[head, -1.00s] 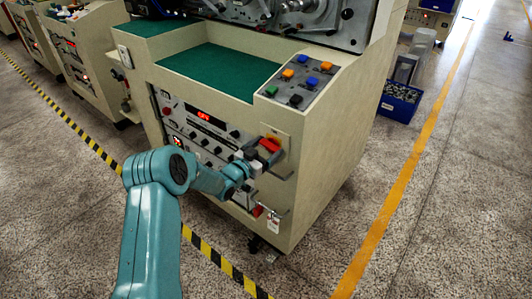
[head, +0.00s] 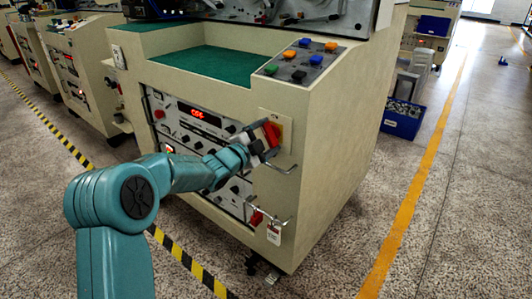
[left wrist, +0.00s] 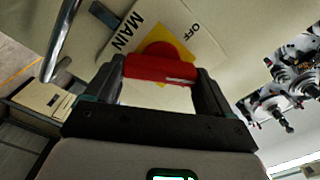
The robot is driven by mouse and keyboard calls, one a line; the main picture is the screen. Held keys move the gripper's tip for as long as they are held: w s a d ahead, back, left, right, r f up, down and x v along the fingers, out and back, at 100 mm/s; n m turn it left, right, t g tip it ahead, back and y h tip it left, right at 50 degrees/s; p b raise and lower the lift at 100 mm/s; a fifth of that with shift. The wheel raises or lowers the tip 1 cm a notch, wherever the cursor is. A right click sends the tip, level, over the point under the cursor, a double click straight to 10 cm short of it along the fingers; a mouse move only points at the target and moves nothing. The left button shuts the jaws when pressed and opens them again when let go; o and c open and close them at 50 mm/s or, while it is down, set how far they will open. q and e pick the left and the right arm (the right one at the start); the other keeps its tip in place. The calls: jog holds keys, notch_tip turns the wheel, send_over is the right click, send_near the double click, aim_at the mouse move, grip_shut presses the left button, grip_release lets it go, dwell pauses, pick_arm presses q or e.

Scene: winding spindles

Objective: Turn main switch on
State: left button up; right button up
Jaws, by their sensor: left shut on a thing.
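The lettering MAIN (left wrist: 124,32) and OFF (left wrist: 186,32) shows on the plate behind. The gripper hides part of the switch in the head view. My right gripper is not in view.
The control panel has a red lit display (head: 197,114). A metal bar handle (head: 275,167) sticks out below the switch, and a white tag (head: 273,234) hangs lower down. Coloured buttons (head: 300,60) sit on top.

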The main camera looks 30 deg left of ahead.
pick_arm(q)
jog(key=m+b, duration=0.1)
jog(key=b, duration=0.1)
jog(key=m+b, duration=0.2)
jog(key=shift+f+m, duration=0.3)
jog(key=shift+f, duration=0.05)
jog(key=shift+d+r+m+b, duration=0.1)
jog(key=shift+r+m+b, duration=0.1)
jog(key=shift+m+b, duration=1.3)
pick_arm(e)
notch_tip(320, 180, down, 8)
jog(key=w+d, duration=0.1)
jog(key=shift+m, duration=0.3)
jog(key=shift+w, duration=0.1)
pick_arm(q)
jog(key=o, duration=0.9)
jog(key=s+a+p, duration=0.1)
jog(key=s, duration=1.5)
jog(key=shift+s+a, duration=0.15)
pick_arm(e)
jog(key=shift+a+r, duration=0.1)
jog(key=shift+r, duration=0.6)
